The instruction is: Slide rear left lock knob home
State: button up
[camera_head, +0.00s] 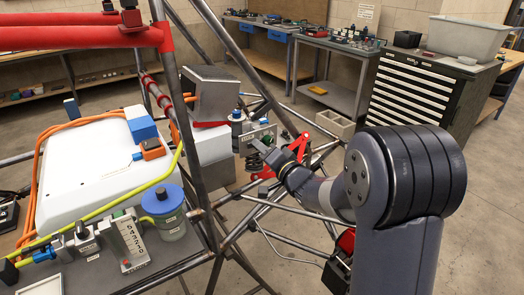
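My arm reaches in from the lower right, and its small dark end, my gripper (272,156), is at a bracket on the far side of the tube frame. A metal plate (264,137) with a small label stands right at it. A blue-topped knob-like part (237,115) sits just left of the plate. I cannot tell which part is the rear left lock knob. My gripper's fingers are too small and partly hidden, so I cannot tell whether they are open or touching anything. Red angular pieces (297,144) show close around the gripper.
Grey tubes of the chassis (190,130) surround the work spot. A white box (82,165) with orange and yellow hoses, a blue-lidded jar (168,215) and a labelled block (128,243) fill the left. A drawer cabinet (415,88) and benches stand behind. Open floor lies right.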

jog(key=shift+o, duration=0.6)
jog(key=shift+s, duration=0.1)
jog(key=v, duration=1)
jog(key=shift+s+d+b, duration=0.25)
jog(key=shift+b, duration=0.05)
jog(key=x, duration=0.3)
jog(key=a+x, duration=0.1)
jog(key=x, duration=0.3)
jog(key=s+x, duration=0.1)
jog(key=x, duration=0.3)
jog(key=shift+a+f, duration=0.15)
jog(key=shift+a, duration=0.1)
jog(key=shift+s, duration=0.35)
jog(key=shift+s+d, duration=0.2)
jog(key=shift+d, duration=0.05)
